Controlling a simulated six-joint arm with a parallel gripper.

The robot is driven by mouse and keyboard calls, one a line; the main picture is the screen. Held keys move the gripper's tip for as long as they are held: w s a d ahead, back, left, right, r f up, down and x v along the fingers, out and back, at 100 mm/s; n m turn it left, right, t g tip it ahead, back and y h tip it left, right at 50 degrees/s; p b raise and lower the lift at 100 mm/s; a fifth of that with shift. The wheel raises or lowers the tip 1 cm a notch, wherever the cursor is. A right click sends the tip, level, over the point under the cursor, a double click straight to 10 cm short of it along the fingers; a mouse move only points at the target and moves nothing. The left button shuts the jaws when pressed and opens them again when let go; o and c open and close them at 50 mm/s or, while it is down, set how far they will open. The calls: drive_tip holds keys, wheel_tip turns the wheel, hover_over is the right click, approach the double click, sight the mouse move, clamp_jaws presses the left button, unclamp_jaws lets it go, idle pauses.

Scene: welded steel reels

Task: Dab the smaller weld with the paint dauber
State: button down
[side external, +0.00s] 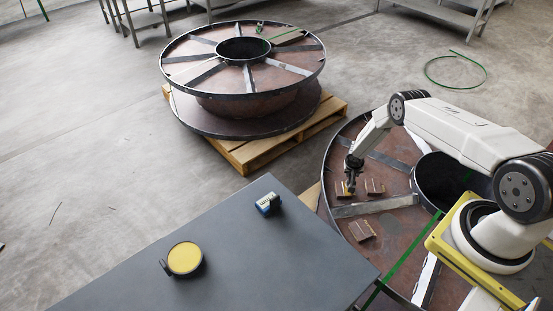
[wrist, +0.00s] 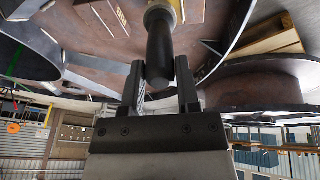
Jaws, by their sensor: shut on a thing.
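My gripper (side external: 353,166) is shut on the dark handle of the paint dauber (wrist: 160,45), which points down at the near reel. In the wrist view the fingers (wrist: 161,88) sit on either side of the handle. Two other brown plates, one to the right (side external: 376,188) and one nearer the camera (side external: 362,231), lie on the same reel. The welds are too small to compare.
A round dish of yellow paint (side external: 185,258) and a small blue-green object (side external: 269,204) stand on the grey table (side external: 230,245). The near reel (side external: 400,223) has raised spokes and a hub. Another reel (side external: 242,72) rests on a wooden pallet (side external: 243,157).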

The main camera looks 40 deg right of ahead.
drive_tip(key=shift+w+d, duration=1.05)
drive_tip(key=shift+w, duration=0.15)
wheel_tip(320, 180, up, 8)
drive_tip(key=shift+s+a, duration=0.1)
idle(0.7)
